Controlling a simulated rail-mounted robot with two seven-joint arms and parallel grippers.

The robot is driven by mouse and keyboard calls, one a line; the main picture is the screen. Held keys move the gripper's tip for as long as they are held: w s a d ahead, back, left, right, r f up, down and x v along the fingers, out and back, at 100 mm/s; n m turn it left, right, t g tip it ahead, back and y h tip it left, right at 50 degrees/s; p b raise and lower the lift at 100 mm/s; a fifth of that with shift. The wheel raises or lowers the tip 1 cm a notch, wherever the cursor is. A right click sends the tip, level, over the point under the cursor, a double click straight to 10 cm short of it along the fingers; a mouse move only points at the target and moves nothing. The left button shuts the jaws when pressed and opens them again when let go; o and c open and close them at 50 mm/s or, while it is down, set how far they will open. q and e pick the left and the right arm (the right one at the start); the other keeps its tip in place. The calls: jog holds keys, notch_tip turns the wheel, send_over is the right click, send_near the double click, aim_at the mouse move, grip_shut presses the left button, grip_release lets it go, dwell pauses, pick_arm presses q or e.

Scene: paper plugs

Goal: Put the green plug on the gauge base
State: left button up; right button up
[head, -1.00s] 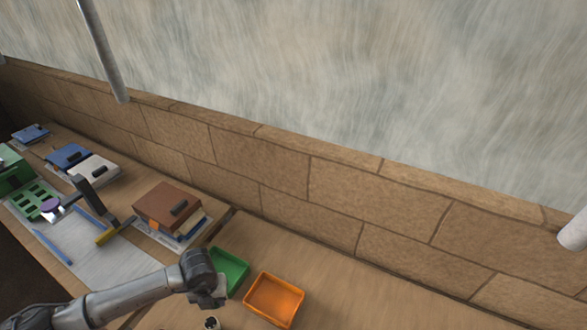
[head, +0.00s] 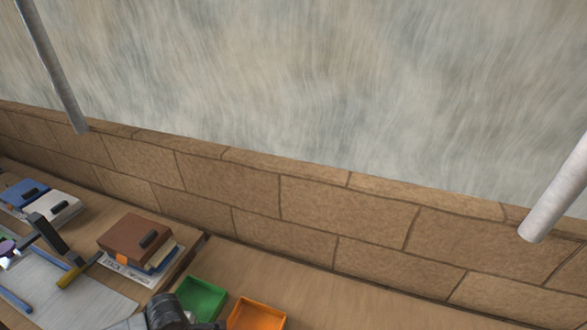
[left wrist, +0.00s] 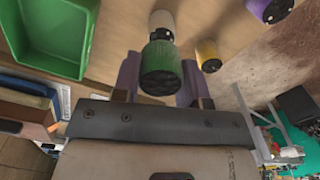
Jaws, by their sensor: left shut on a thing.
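The green plug (left wrist: 161,72), a short cylinder with a dark dotted end face, is between the two purple fingers of my left gripper (left wrist: 158,82) in the left wrist view. The fingers are shut on it. In the head view only part of my left arm shows at the bottom edge; the gripper and plug are out of frame there. I cannot pick out the gauge base for sure in either view. My right gripper is in neither view.
The left wrist view shows a white plug (left wrist: 162,20), a yellow plug (left wrist: 208,58) and a purple plug (left wrist: 270,8). A green tray (head: 203,298) and orange tray (head: 257,315) stand near my arm. Books (head: 134,238) and a yellow-handled tool (head: 78,272) lie left.

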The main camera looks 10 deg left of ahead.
pick_arm(q)
jog(key=s+d+r+m, duration=0.2)
jog(key=s+d+m, duration=0.4)
jog(key=m, duration=1.2)
jog(key=w+d+r+m, duration=0.1)
jog(key=w+d+r, duration=0.2)
jog(key=w+r, duration=0.35)
jog(key=w+d+r+m, duration=0.15)
jog(key=w+r, duration=0.25)
jog(key=r, duration=0.6)
jog(key=w+d+r, duration=0.3)
jog(key=w+r, duration=0.2)
jog(key=r, duration=0.3)
jog(key=s+r+p, duration=0.4)
jog(key=r+p, duration=0.6)
jog(key=p, duration=0.2)
jog(key=s+r+p, duration=0.5)
jog(key=r+p, duration=0.5)
jog(key=p, duration=0.2)
jog(key=shift+r+p, duration=0.2)
jog(key=shift+p, duration=0.15)
jog(key=shift+s, duration=0.1)
